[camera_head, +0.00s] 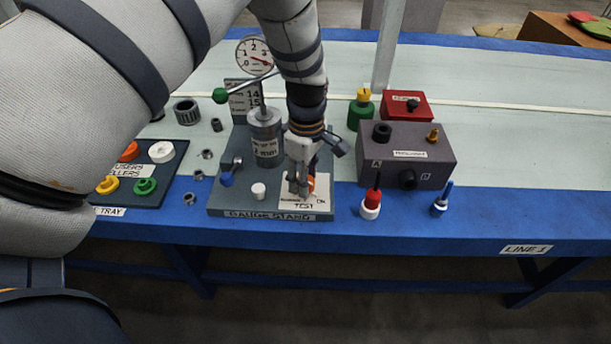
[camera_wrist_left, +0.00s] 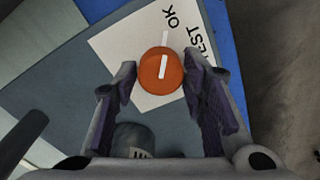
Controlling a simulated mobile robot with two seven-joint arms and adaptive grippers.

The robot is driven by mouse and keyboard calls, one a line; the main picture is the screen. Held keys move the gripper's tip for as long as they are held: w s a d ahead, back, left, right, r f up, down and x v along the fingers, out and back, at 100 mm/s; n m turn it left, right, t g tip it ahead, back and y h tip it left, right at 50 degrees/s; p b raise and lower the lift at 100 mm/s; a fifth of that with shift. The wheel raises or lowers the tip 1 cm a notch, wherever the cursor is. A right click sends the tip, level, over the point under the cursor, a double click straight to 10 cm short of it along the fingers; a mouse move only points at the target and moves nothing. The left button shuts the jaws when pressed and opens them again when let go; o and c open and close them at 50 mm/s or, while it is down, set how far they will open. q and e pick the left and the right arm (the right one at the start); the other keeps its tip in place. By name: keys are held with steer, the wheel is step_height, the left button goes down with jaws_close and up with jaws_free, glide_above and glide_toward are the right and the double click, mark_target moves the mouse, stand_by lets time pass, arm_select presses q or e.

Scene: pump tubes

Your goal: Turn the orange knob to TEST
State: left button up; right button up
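The orange knob (camera_wrist_left: 152,81) sits on a pale label plate (camera_wrist_left: 121,48) with the words OK and TEST. In the head view the plate lies at the front right of the gauge stand (camera_head: 233,201), with the knob (camera_head: 311,182) mostly hidden. My left gripper (camera_wrist_left: 159,72) is open, pointing down over the knob, a fingertip on each side. I cannot tell whether they touch it. My right gripper is not in view.
A gauge (camera_head: 256,53), a cylinder (camera_head: 266,143), a green-ended lever (camera_head: 220,96) and a blue-ended valve (camera_head: 227,179) are close to the left. A grey box (camera_head: 406,172) and a red-and-white part (camera_head: 371,205) stand right. The front edge (camera_head: 420,239) is near.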

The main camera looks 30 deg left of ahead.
arm_select(q)
steer(key=c, duration=0.5)
steer(key=shift+m, duration=0.4)
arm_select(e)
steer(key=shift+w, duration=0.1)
arm_select(q)
steer(key=m+p, duration=0.1)
steer(key=m, duration=0.3)
steer(key=shift+m, duration=0.4)
steer(key=m, duration=0.5)
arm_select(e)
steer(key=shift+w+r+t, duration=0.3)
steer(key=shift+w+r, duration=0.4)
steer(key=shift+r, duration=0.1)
arm_select(q)
steer(key=shift+m, duration=0.3)
steer(key=o, duration=1.2)
steer(key=shift+c, duration=0.2)
